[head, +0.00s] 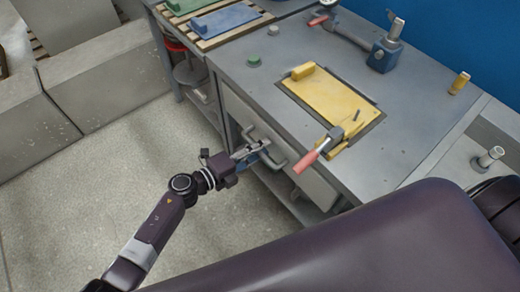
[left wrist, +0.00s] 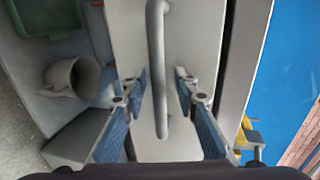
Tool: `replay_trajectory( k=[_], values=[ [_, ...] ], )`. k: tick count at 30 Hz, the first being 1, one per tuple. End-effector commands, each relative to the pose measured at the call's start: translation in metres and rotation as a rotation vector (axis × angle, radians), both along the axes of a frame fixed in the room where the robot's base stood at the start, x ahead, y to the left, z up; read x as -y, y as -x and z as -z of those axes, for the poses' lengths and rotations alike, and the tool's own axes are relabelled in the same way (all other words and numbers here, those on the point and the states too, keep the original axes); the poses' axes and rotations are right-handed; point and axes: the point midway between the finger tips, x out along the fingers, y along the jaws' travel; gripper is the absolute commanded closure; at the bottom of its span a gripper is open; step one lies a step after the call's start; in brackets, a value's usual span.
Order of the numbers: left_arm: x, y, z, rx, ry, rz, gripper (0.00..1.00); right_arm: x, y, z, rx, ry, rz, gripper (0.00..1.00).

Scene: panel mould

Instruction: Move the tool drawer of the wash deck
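The tool drawer (head: 304,178) is a light grey front under the top of the grey wash deck (head: 230,60). Its grey bar handle (head: 275,159) sticks out from the front; it runs upright in the left wrist view (left wrist: 157,50). My left gripper (head: 262,147) is at the handle in the head view. In the left wrist view, its two blue-padded fingers (left wrist: 160,90) stand apart, one on each side of the bar, with gaps visible. Whether the drawer is fully closed is unclear. My right gripper is not in view.
On the deck lie a yellow panel (head: 335,100), a red-handled clamp (head: 307,161), a blue tool (head: 382,56) and a green knob (head: 254,61). A grey cup-like vessel (left wrist: 70,77) sits beside the drawer. Concrete blocks (head: 95,85) stand left; the floor before the deck is clear.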

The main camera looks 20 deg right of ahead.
Motion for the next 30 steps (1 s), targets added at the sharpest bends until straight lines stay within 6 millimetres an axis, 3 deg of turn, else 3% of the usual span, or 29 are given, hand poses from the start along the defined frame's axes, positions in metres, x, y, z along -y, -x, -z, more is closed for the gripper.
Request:
replay_trajectory(
  k=[11, 24, 30],
  values=[
    [-0.008, 0.002, 0.000, 0.000, -0.002, -0.001, 0.71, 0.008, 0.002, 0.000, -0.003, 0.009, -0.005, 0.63],
    [-0.085, 0.027, -0.017, 0.000, -0.004, 0.000, 0.71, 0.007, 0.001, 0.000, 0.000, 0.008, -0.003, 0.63],
    [-0.107, 0.035, -0.022, -0.001, -0.002, 0.000, 0.71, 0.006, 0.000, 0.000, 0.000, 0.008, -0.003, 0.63]
  ],
)
